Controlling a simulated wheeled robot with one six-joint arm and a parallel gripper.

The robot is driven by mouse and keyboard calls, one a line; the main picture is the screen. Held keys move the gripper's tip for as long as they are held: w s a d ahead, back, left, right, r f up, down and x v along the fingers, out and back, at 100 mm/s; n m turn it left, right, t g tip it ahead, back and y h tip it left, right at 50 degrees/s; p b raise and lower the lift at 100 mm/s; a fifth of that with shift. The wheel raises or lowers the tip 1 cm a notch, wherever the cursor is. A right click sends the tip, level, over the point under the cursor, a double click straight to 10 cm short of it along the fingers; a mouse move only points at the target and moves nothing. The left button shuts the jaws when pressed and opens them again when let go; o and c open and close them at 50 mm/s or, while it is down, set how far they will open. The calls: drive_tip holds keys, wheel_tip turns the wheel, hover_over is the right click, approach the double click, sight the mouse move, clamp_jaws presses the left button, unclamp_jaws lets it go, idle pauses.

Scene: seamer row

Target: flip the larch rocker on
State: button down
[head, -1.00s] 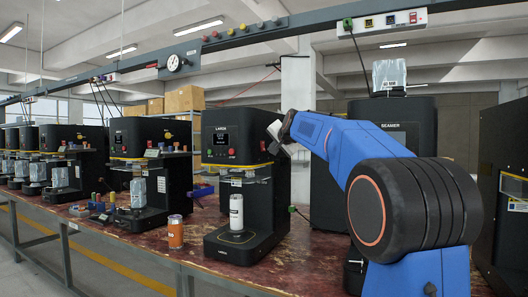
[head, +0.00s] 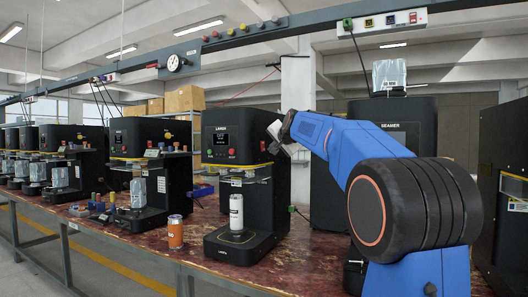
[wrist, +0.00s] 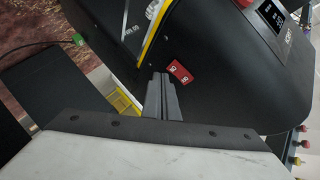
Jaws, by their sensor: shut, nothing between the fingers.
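The black LARCH seamer (head: 228,128) stands on the bench left of my gripper, with a small lit display on its front. A red rocker (wrist: 181,72) with white marks sits on the machine's black side face in the wrist view. Its position, on or off, is too small to tell. My gripper (head: 275,131) is at the upper right side of the machine. In the wrist view its fingers (wrist: 162,82) are shut together and empty, with their tips just left of the rocker. I cannot tell whether they touch the machine.
A can with a light label (head: 236,211) stands on the machine's base, and an orange can (head: 175,232) on the bench to its left. Other seamers (head: 140,150) line the bench further left. The black SEAMER machine (head: 410,124) stands behind my arm. An overhead rail (head: 250,40) crosses above.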

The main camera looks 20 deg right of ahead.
drive_tip(key=shift+w+a, duration=0.1)
drive_tip(key=shift+w, duration=0.05)
idle(0.7)
drive_tip(key=shift+w+a, duration=0.15)
drive_tip(key=shift+w, duration=0.05)
drive_tip(key=shift+w+a+f, duration=0.1)
drive_tip(key=shift+w+a, duration=0.1)
drive_tip(key=shift+w, duration=0.05)
idle(0.7)
drive_tip(key=shift+s+d, duration=0.1)
idle(0.3)
drive_tip(key=shift+s+d, duration=0.35)
drive_tip(key=shift+s, duration=0.15)
drive_tip(key=shift+s, duration=0.1)
drive_tip(key=s+d, duration=0.1)
drive_tip(key=s, duration=0.1)
drive_tip(key=s+d, duration=0.1)
drive_tip(key=d, duration=0.1)
drive_tip(key=shift+s+r, duration=0.35)
drive_tip(key=shift+r, duration=0.05)
idle(0.4)
